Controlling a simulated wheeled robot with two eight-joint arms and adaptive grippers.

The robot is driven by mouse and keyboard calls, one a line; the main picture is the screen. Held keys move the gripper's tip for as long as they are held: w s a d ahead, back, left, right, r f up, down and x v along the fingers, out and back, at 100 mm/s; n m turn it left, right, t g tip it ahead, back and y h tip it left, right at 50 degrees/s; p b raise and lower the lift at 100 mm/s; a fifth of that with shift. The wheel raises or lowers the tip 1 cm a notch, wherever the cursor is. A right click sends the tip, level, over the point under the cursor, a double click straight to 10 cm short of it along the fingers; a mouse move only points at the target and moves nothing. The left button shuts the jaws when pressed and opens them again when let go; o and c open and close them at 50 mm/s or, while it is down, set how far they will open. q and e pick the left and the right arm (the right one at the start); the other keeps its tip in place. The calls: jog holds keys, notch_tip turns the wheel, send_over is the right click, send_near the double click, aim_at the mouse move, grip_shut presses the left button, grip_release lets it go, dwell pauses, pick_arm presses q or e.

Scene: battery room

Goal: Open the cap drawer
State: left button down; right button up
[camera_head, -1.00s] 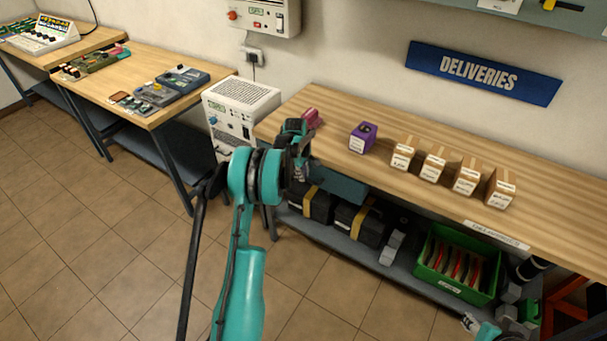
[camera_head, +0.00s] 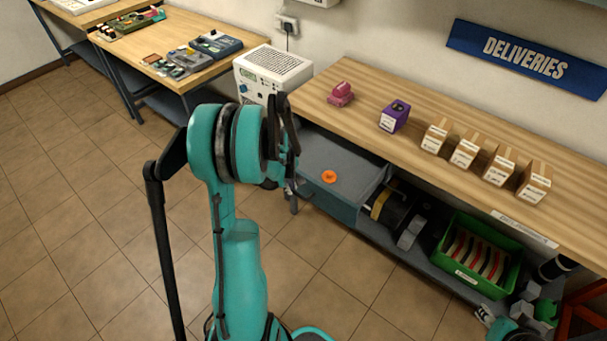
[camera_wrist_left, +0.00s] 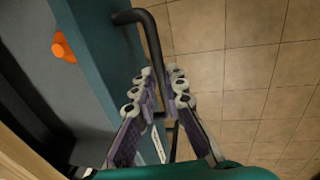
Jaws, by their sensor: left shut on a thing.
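The cap drawer (camera_head: 345,212), a teal-fronted grey drawer under the left end of the deliveries table, stands pulled out. An orange cap (camera_head: 329,176) lies on its grey floor. The cap (camera_wrist_left: 63,46) and the drawer's teal front (camera_wrist_left: 105,62) also show in the left wrist view. My left gripper (camera_wrist_left: 168,97) is shut on the black bar handle (camera_wrist_left: 151,38) at the drawer front. In the head view this gripper (camera_head: 291,165) is partly hidden by its own wrist. Part of my right gripper (camera_head: 485,315) shows at the bottom edge, its jaws unclear.
On the deliveries table (camera_head: 450,150) stand a pink object (camera_head: 341,94), a purple box (camera_head: 394,116) and several cardboard boxes. A green crate (camera_head: 475,262) and black cases sit on the shelf below. A white unit (camera_head: 272,72) stands left. The tiled floor before the drawer is clear.

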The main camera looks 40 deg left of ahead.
pick_arm(q)
jog(key=shift+s, duration=2.8)
jog(key=c, duration=1.6)
grip_release()
jog(key=r, duration=0.4)
jog(key=s+r, duration=0.1)
jog(key=r, duration=0.3)
jog(key=s+r, duration=0.1)
jog(key=r, duration=0.2)
jog(key=shift+s+r, duration=0.1)
jog(key=shift+r, duration=0.3)
